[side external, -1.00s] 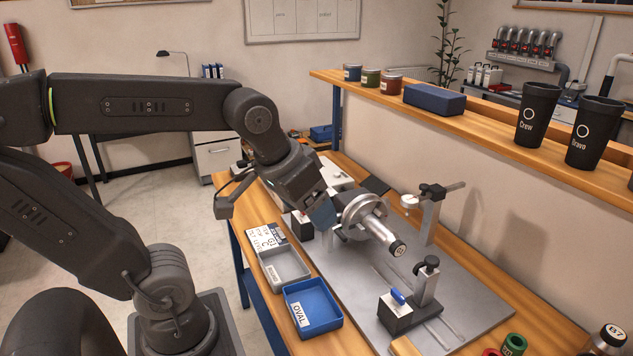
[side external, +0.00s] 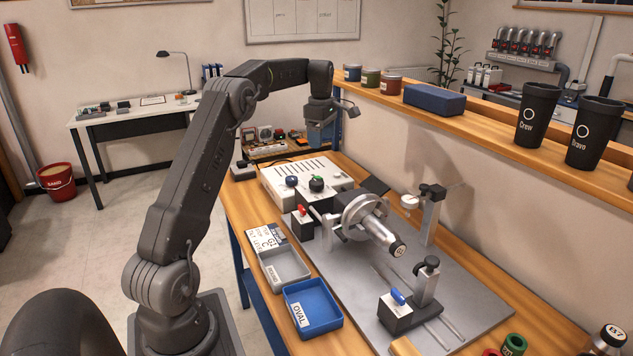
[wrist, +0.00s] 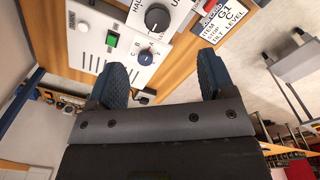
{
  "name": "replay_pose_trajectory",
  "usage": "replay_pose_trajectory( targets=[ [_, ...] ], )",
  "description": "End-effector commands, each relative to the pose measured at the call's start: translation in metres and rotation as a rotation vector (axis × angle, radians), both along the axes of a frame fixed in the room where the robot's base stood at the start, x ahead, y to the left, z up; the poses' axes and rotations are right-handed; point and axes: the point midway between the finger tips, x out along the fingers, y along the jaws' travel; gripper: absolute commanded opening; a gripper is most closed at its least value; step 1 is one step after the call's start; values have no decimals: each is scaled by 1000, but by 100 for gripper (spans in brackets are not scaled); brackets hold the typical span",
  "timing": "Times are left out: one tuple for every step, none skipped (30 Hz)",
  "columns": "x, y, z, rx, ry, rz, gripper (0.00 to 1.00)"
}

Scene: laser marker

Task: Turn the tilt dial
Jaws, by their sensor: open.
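A small dial with a dark blue knob (wrist: 146,57) and letters around it sits on a white panel (wrist: 86,60) in the wrist view. I take it for the tilt dial; its name label is not readable. In that view it lies between my gripper's fingers (wrist: 162,60), nearer the left one. My gripper is open and empty. In the side view my gripper (side external: 322,138) hangs over the far end of the bench, apart from the white box (side external: 325,172). The dial face is not visible there.
A larger black knob (wrist: 157,17) and a green switch (wrist: 112,40) are beside the blue dial. A card (wrist: 222,20) mentions tilt level. The marking rig (side external: 362,212), grey tray (side external: 285,268) and blue tray (side external: 312,307) stand nearer the camera. A shelf (side external: 480,130) runs along the right.

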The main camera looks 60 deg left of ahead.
Motion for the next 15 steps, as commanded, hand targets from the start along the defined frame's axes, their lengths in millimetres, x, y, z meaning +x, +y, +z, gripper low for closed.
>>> replay_pose_trajectory(
  targets=[
    [-2,12,-8,-8,8,48,76],
    [-2,16,-11,-10,10,71,76],
    [-3,20,-13,-13,13,92,76],
    [-3,23,-15,-15,15,105,76],
    [-4,24,-17,-16,16,114,76],
    [-4,25,-19,-17,18,120,76],
    [-4,26,-21,-17,18,122,76],
    [-4,26,-24,-17,18,122,76],
    [-4,25,-28,-18,19,122,76],
    [-4,25,-32,-19,19,121,76],
    [-4,25,-37,-18,19,121,76],
    [-4,25,-44,-19,20,120,76],
    [-4,25,-49,-19,19,120,76],
    [-4,25,-55,-19,20,119,76],
    [-4,24,-64,-19,20,119,76]
  ],
)
